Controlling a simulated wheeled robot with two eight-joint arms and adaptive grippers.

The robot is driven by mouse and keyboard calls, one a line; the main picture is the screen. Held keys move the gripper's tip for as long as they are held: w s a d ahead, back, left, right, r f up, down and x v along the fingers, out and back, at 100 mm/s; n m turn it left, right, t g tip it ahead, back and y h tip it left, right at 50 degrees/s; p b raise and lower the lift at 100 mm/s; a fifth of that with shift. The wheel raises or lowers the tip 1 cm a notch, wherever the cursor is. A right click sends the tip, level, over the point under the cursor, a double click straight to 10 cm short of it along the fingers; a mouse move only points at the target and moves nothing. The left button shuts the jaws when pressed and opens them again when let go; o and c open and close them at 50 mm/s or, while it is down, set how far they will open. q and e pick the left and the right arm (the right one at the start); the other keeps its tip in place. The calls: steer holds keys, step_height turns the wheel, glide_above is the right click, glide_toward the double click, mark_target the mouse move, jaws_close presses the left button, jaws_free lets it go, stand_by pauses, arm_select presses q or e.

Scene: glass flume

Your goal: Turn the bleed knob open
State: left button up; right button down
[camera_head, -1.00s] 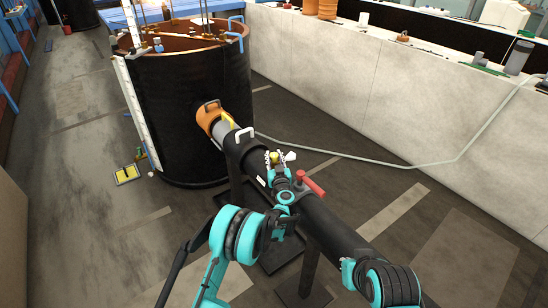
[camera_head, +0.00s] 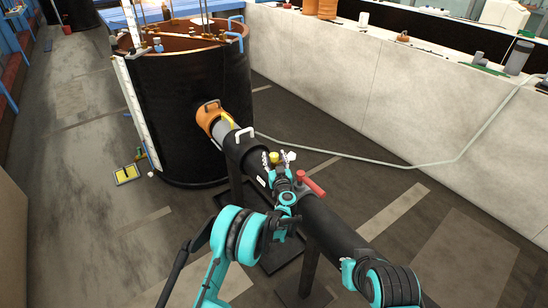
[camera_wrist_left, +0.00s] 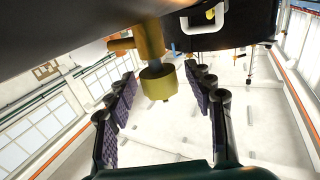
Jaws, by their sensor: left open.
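The bleed knob, a small yellow cylinder, shows in the head view (camera_head: 274,156) on top of the dark pipe (camera_head: 325,226). In the left wrist view the knob (camera_wrist_left: 160,86) hangs from a grey and brass stem below the dark pipe, between my two fingers. My left gripper (camera_head: 278,158) is open, with one finger on each side of the knob. In the left wrist view a gap shows between the knob and both finger pads. My right arm shows at the lower right of the head view, but its gripper does not.
A red handle (camera_head: 311,184) stands on the pipe close to my left wrist. A white handle (camera_head: 244,132) and an orange fitting (camera_head: 209,114) sit toward the black tank (camera_head: 180,135). A pale hose (camera_head: 400,163) runs along the right.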

mark_target(274, 159)
arm_select(q)
steer(key=s, duration=0.3)
steer(key=s+d, duration=0.1)
steer(key=s, duration=0.3)
steer(key=s+d, duration=0.1)
steer(key=s, duration=0.3)
steer(key=shift+s, duration=0.2)
